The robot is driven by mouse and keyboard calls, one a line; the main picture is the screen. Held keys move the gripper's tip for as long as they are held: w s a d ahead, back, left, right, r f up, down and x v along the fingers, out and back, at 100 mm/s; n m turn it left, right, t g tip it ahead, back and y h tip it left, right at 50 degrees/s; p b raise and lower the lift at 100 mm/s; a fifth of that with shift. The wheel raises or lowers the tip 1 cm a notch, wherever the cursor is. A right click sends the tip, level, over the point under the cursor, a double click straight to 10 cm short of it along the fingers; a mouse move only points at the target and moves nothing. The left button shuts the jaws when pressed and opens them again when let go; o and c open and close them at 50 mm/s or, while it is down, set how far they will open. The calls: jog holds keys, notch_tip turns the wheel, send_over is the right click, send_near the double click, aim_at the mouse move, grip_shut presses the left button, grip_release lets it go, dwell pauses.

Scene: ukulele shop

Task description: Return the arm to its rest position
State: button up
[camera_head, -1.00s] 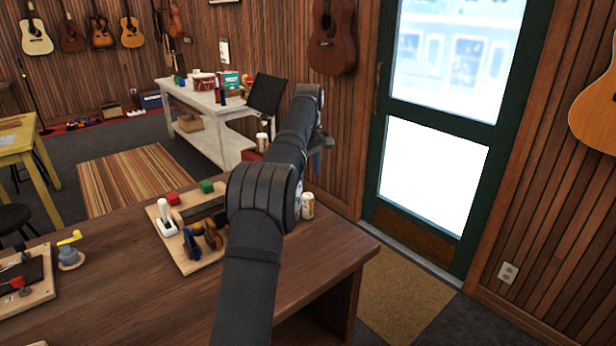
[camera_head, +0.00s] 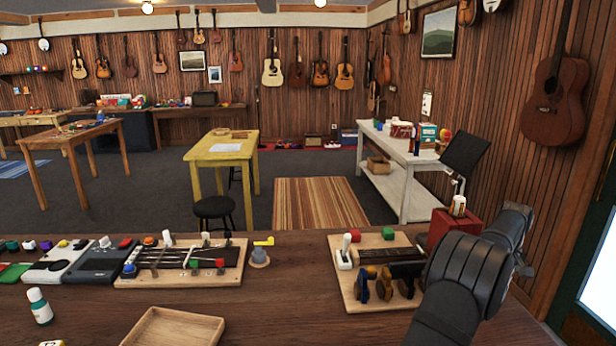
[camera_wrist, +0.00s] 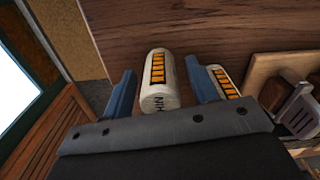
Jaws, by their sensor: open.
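My arm (camera_head: 462,275) reaches up from the bottom right of the head view, over the right end of the brown workbench. My gripper (camera_wrist: 160,67) shows in the wrist view as two blue-grey fingers, apart. A white cylinder with an orange-and-black label (camera_wrist: 160,85) appears between the fingers, with visible gaps to both. A second, similar cylinder (camera_wrist: 224,82) is partly hidden behind the right finger.
A wooden board with colored blocks and dark parts (camera_head: 375,295) lies just left of my arm. A green-framed door (camera_head: 574,318) is at far right. Bare bench (camera_head: 290,305) lies left of the board.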

jog(key=shift+r, duration=1.75)
jog(key=shift+r, duration=4.05)
notch_tip(320, 180, down, 12)
jog(key=shift+f, duration=0.25)
jog(key=r, duration=0.5)
jog(key=shift+s+d+r, duration=0.1)
jog(key=shift+s+d, duration=0.05)
jog(key=shift+s, duration=0.2)
jog(key=s+d+r, duration=0.1)
jog(key=s+r, duration=0.9)
jog(key=r, duration=0.2)
jog(key=w+a+n, duration=0.2)
jog(key=w+a, duration=0.9)
jog(key=a, duration=0.3)
jog(key=w+a+n, duration=0.3)
jog(key=w+a, duration=0.8)
jog(key=a, duration=0.3)
jog(key=shift+w+a+f+n, duration=0.15)
jog(key=shift+w+f+n, duration=0.05)
jog(key=shift+w+n, duration=0.1)
